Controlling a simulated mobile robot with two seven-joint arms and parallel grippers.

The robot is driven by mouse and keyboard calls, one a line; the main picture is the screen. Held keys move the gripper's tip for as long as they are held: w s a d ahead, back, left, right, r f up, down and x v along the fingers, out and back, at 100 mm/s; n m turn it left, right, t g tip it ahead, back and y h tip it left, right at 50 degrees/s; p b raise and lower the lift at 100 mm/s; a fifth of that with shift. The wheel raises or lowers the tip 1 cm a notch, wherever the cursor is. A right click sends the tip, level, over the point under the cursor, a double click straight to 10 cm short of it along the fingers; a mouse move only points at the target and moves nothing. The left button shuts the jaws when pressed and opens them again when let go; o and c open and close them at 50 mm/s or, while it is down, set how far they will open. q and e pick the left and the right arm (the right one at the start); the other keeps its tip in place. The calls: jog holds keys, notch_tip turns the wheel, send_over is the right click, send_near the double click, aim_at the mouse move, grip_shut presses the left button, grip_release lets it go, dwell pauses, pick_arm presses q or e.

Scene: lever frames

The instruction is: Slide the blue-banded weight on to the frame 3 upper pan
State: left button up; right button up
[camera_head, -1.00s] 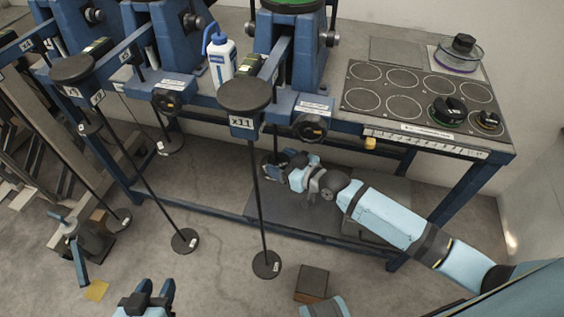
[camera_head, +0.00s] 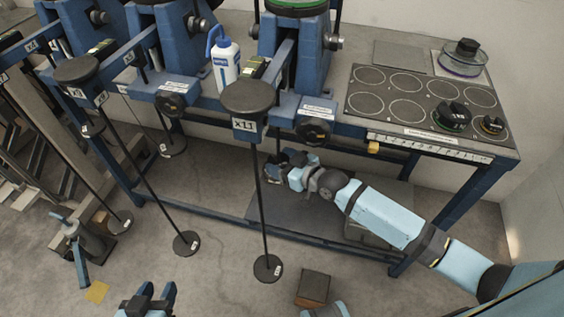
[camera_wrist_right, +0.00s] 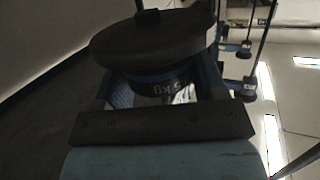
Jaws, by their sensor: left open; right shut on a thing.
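In the right wrist view the blue-banded weight (camera_wrist_right: 152,77) sits between the fingers of my right gripper (camera_wrist_right: 155,88). A wide dark disc with a small knob is above its band. In the head view my right gripper (camera_head: 276,165) is low beside the bench front, near the hanging rod under the x11 block; the weight is hard to make out there. My left gripper (camera_head: 148,292) is open and empty at the bottom edge. A round dark pan (camera_head: 247,96) tops the x11 block. Which pan is the frame 3 upper pan cannot be read.
Blue lever frames (camera_head: 295,50) stand along the bench. A white-and-blue bottle (camera_head: 225,66) stands between two of them. Other weights (camera_head: 452,115) rest on the ringed plate (camera_head: 383,101) at right. Long rods with round feet (camera_head: 267,268) hang before the bench. A brown box (camera_head: 313,288) is on the floor.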

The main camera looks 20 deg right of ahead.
jog(key=shift+f, duration=0.35)
dwell(0.6)
jog(key=o, duration=1.1)
jog(key=shift+o, duration=0.2)
jog(key=shift+f, duration=0.1)
jog(key=shift+p+v, duration=0.45)
jog(key=shift+v, duration=0.5)
jog(key=shift+p+v, duration=1.4)
jog(key=shift+v, duration=1.15)
